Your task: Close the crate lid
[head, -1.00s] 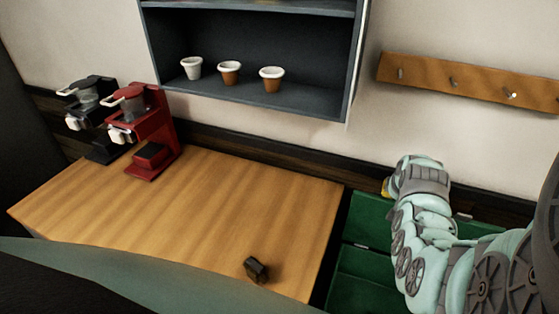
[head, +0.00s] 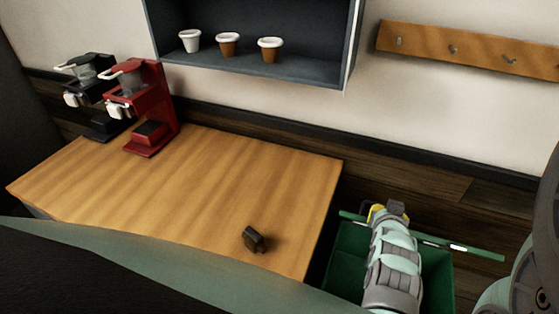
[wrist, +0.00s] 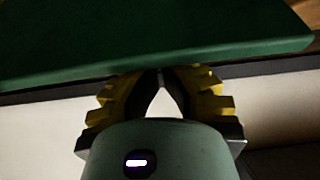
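The green crate (head: 437,280) stands on the floor at the lower right of the head view, right of the table. Its lid (head: 470,250) shows almost edge-on as a thin green strip along the crate's far side, raised, with the inside of the crate visible below it. In the wrist view the lid (wrist: 150,40) is a broad green panel across the top. My gripper (wrist: 160,72) has its yellow-padded fingers together at the tips, at the lid's edge. In the head view my gripper (head: 377,211) is at the lid's left part; my arm hides some of the crate.
A wooden table (head: 190,185) carries a red brewer (head: 150,110), a black brewer (head: 95,95) and a small dark part (head: 253,239). A wall shelf (head: 300,65) holds three cups. A peg rail (head: 470,48) hangs above the crate.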

